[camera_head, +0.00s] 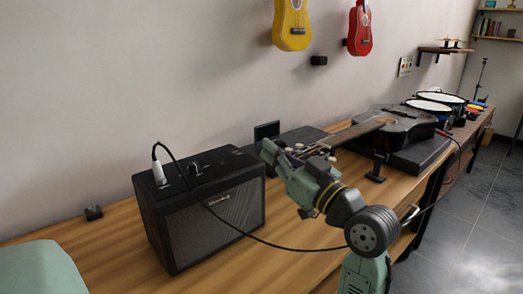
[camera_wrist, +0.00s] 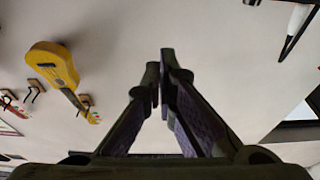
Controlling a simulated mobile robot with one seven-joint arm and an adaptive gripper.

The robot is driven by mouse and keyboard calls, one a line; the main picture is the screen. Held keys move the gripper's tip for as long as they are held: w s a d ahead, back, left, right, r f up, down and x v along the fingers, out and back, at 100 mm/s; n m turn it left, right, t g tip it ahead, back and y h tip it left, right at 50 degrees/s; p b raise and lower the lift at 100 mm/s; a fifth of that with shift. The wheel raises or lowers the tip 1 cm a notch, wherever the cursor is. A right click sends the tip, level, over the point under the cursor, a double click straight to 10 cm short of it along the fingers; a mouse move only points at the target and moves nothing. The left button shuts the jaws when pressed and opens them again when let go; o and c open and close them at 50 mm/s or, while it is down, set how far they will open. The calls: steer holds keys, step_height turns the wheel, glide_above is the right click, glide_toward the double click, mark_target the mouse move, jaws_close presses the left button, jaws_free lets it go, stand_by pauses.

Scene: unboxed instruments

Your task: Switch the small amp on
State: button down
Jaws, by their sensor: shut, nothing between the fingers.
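The small black amp (camera_head: 212,222) stands on the wooden bench in the head view, left of my gripper. A white cable plug (camera_head: 159,172) stands upright in its top. The white plug (camera_wrist: 298,18) shows at the upper right there.
A black cable (camera_head: 272,244) runs from the plug across the bench front, passing behind or near my arm. A dark guitar (camera_head: 395,128) lies on the bench to the right. Yellow (camera_head: 292,28) and red (camera_head: 360,32) ukuleles hang on the wall. Bare bench (camera_head: 115,240) lies left of the amp.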

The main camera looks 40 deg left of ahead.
step_height(320, 180, up, 2)
steer(key=p, duration=0.3)
glide_above(249, 162)
steer(key=shift+a+r, duration=0.1)
steer(key=shift+a, duration=0.2)
step_height(249, 162, down, 3)
steer(key=shift+w+f, duration=0.15)
steer(key=shift+d+f, duration=0.1)
steer(key=shift+f, duration=0.35)
steer(key=shift+d+f+b, duration=0.15)
steer(key=shift+f+b, duration=0.65)
steer(key=shift+b, duration=0.25)
steer(key=shift+r, duration=0.1)
